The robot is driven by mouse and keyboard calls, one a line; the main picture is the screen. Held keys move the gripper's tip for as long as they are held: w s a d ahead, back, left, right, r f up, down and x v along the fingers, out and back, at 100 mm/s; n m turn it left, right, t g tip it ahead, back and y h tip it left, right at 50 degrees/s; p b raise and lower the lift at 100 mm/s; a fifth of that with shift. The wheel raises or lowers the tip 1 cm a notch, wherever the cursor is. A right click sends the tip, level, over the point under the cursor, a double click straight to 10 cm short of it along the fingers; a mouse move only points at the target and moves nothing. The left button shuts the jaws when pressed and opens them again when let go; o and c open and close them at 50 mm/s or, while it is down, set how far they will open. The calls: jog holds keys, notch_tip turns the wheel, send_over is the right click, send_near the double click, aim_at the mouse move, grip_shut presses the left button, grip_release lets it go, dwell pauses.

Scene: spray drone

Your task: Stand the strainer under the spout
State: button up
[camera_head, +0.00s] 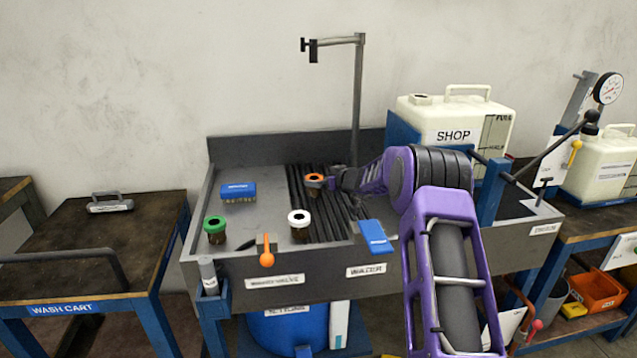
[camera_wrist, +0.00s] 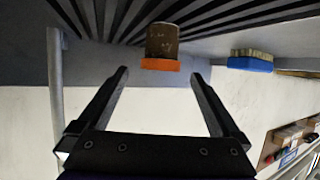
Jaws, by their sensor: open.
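A small brown cup-shaped strainer with an orange rim (camera_head: 315,181) stands upright on the dark slats of the sink, below the spout (camera_head: 312,48) as seen in the head view. In the upside-down wrist view the orange-rimmed strainer (camera_wrist: 162,48) appears just beyond and between my fingertips. My gripper (camera_head: 334,180) is open, beside the strainer on its right in the head view; both fingers (camera_wrist: 160,75) show apart with nothing held. Two similar strainers, one green-rimmed (camera_head: 215,229) and one white-rimmed (camera_head: 299,225), stand nearer the front of the sink.
The spout's post (camera_head: 357,105) rises behind my wrist. A blue brush (camera_head: 238,190) lies left of the slats and shows in the wrist view (camera_wrist: 250,63). A white SHOP tank (camera_head: 455,130) stands right. An orange-knobbed valve (camera_head: 267,259) is at the front.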

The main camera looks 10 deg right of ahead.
jog(key=shift+v, duration=2.4)
jog(key=shift+a, duration=0.1)
